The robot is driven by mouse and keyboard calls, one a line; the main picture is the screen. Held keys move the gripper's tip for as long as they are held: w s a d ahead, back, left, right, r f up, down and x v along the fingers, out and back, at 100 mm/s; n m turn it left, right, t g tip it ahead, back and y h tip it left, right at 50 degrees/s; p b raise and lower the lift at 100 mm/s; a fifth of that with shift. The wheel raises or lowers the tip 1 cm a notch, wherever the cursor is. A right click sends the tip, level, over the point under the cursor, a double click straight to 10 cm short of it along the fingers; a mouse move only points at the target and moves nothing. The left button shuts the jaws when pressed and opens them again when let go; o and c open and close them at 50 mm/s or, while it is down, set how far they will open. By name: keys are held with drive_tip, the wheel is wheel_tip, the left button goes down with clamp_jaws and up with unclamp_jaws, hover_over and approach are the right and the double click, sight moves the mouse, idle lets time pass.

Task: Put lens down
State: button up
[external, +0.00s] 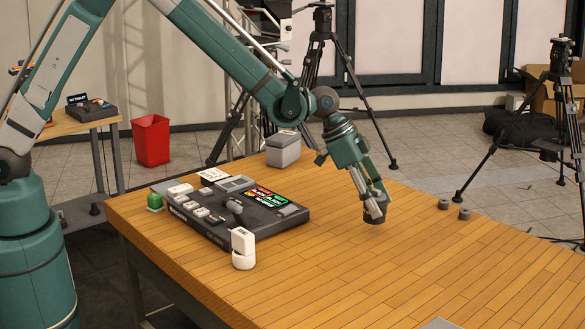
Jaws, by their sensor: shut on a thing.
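The lens (376,213) is a short dark grey cylinder with a wider rim at its top. My gripper (374,199) is shut on it, with the fingers pointing down over the right part of the wooden table (330,270). The lens is at or just above the table top; I cannot tell whether it touches. The fingers and the arm partly hide the lens's upper side.

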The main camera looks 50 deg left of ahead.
drive_tip(key=shift+f, duration=1.85)
drive_tip(key=shift+f, duration=0.2)
drive_tip(key=o, duration=1.2)
drive_tip(key=shift+r, duration=0.25)
drive_tip(key=shift+v, duration=5.95)
drive_tip(key=shift+a, duration=0.1)
